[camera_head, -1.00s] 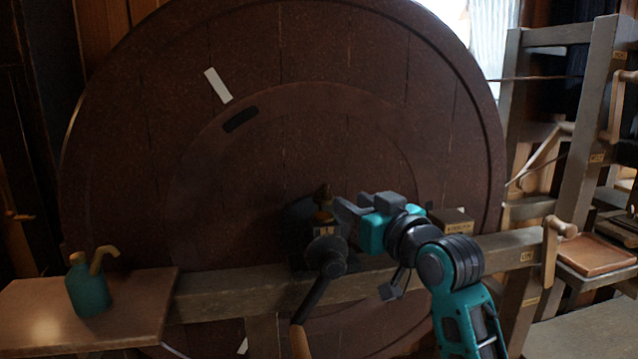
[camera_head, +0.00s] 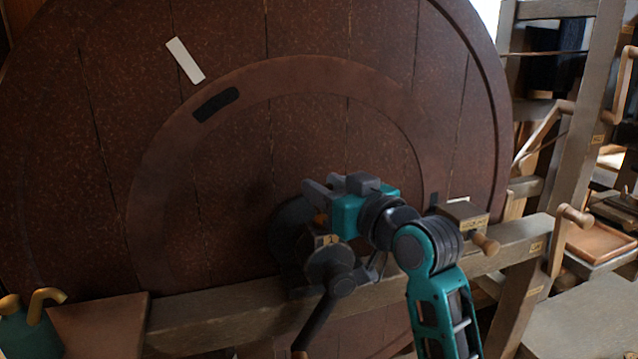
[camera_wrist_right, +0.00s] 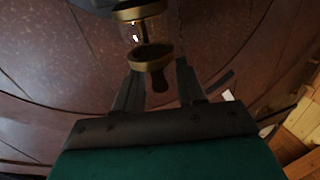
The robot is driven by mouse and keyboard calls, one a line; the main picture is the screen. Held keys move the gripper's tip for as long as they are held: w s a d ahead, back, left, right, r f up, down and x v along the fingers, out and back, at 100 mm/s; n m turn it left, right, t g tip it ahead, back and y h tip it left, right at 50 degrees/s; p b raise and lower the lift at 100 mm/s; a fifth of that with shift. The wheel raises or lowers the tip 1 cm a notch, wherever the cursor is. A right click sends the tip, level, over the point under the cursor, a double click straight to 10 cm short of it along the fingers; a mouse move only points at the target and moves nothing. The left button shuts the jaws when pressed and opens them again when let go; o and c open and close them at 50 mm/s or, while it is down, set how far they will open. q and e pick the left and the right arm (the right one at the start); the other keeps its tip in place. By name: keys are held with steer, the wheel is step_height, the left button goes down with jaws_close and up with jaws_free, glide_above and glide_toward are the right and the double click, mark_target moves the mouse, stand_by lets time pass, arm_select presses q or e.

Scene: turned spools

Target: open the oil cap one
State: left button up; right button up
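Oil cap one is the dark knob with a brass rim (camera_wrist_right: 152,58) on a small glass oiler (camera_wrist_right: 143,30), seen in the right wrist view. In the head view a small amber part of the oiler (camera_head: 320,219) shows above the plate marked 1 (camera_head: 328,240); my gripper hides its top. My right gripper (camera_head: 316,191) is at the oiler. In the right wrist view its two fingers (camera_wrist_right: 159,80) stand apart on either side of the knob, with gaps visible. My left gripper is not in view.
A huge brown wheel (camera_head: 300,130) fills the background behind a wooden beam (camera_head: 220,307). A black crank (camera_head: 318,315) hangs just below the oiler. A small labelled box (camera_head: 462,216) sits on the beam to the right. A teal oil can (camera_head: 30,330) stands at lower left.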

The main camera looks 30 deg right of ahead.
steer(key=shift+c, duration=0.6)
jaws_close()
